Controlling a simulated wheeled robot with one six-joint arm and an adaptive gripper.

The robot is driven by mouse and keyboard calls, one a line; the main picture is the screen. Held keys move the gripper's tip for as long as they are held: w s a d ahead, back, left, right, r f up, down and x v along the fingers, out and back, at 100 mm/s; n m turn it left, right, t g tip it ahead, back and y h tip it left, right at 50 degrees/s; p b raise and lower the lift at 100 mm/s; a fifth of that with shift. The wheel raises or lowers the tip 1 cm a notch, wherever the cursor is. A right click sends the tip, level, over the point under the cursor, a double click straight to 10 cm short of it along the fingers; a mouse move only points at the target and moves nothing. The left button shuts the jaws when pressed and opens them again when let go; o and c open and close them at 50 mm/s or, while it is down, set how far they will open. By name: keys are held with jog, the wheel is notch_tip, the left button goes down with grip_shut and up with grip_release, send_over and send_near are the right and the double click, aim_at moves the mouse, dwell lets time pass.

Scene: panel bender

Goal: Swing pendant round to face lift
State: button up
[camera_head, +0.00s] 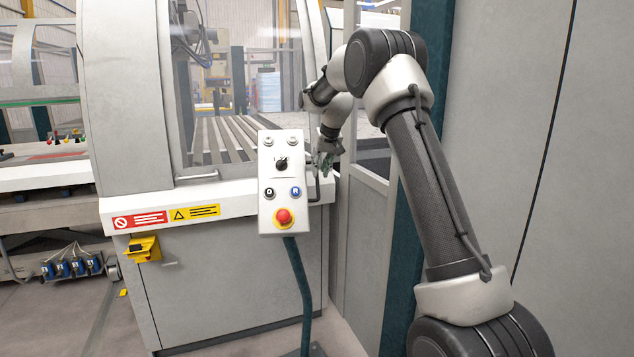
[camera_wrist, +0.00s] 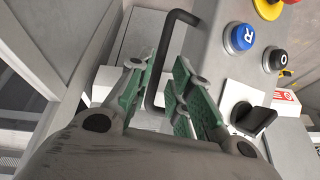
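The pendant (camera_head: 283,205) is a light grey control box on a teal post (camera_head: 301,290), its panel facing my head camera. It has a red stop button (camera_head: 284,217), a blue button (camera_head: 296,191) and a black selector switch (camera_head: 282,161). A dark bar handle (camera_head: 316,187) sticks out of its right side. My gripper (camera_head: 325,165) is at this handle. In the wrist view my gripper (camera_wrist: 158,70) is open, with green-padded fingers either side of the handle (camera_wrist: 166,50) and visible gaps to the bar. Whether the bar lies fully between the pads is hard to tell.
The machine cabinet (camera_head: 230,270) with a clear window (camera_head: 228,90) stands close behind the pendant. A yellow foot-pedal-like box (camera_head: 143,249) hangs on its front. A grey panel wall (camera_head: 570,180) and a teal column (camera_head: 405,270) stand at the right. Floor is open at the lower left.

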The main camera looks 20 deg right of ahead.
aim_at(317, 180)
jog(key=x, duration=0.6)
grip_shut()
